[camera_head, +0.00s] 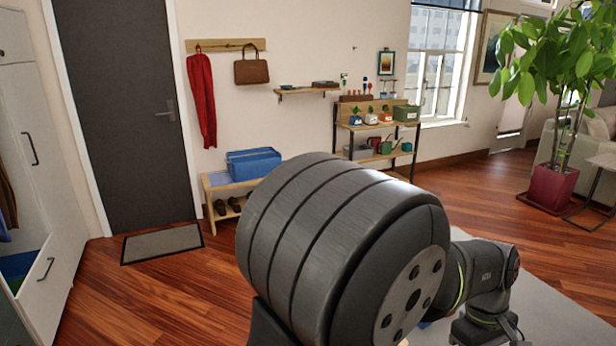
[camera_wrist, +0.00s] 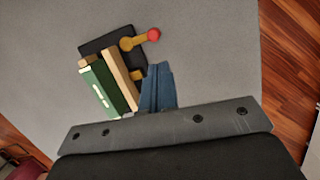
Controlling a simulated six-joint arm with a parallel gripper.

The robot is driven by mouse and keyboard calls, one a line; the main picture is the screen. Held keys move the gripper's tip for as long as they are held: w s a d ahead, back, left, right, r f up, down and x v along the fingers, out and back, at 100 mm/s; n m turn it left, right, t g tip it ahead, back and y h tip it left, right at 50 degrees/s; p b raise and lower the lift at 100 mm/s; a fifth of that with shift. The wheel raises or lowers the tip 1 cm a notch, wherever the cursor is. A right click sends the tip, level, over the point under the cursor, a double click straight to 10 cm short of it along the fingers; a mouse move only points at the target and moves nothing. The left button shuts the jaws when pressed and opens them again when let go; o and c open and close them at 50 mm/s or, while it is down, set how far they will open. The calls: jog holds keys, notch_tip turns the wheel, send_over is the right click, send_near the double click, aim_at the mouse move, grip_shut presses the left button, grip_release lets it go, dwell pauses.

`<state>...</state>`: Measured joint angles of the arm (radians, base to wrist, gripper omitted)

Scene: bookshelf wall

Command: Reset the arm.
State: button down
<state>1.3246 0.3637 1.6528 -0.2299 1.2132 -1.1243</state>
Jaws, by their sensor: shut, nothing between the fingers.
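My gripper (camera_wrist: 158,68) shows in the wrist view as two blue fingers side by side, shut with nothing between them. They reach out from a dark grey bolted bar along the bottom. Just past and left of the fingertips, on a grey surface, is a small group of things. It has a green book-like block (camera_wrist: 98,90), a tan block (camera_wrist: 121,77) and a dark flat base (camera_wrist: 108,43). A yellow piece with a red ball end (camera_wrist: 153,35) lies at its upper right. In the head view, my large dark arm link fills the lower middle, and the gripper cannot be made out.
The grey surface (camera_wrist: 215,60) is bare right of the fingers. In the head view, a bench with a blue bin (camera_head: 253,165), a plant shelf (camera_head: 375,125) and a dark door (camera_head: 122,100) stand beyond. A potted plant (camera_head: 552,188) stands at right.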

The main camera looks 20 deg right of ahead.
jog(key=d+f+m, duration=0.1)
jog(key=m, duration=0.1)
jog(key=w+d+f+m+y, duration=0.1)
jog(key=m, duration=0.1)
jog(key=d+m, duration=0.1)
jog(key=m, duration=0.1)
jog(key=shift+w+f, duration=0.3)
jog(key=shift+f, duration=0.1)
jog(key=shift+d+f+m+y, duration=0.1)
jog(key=shift+d+m+y, duration=0.2)
jog(key=shift+m, duration=0.2)
jog(key=shift+d+m+t+y, duration=0.15)
jog(key=shift+d+m+t, duration=0.2)
jog(key=shift+m, duration=0.55)
jog(key=shift+d+m+t+y, duration=0.2)
jog(key=shift+d+m, duration=0.25)
jog(key=shift+m, duration=0.45)
jog(key=shift+a, duration=0.1)
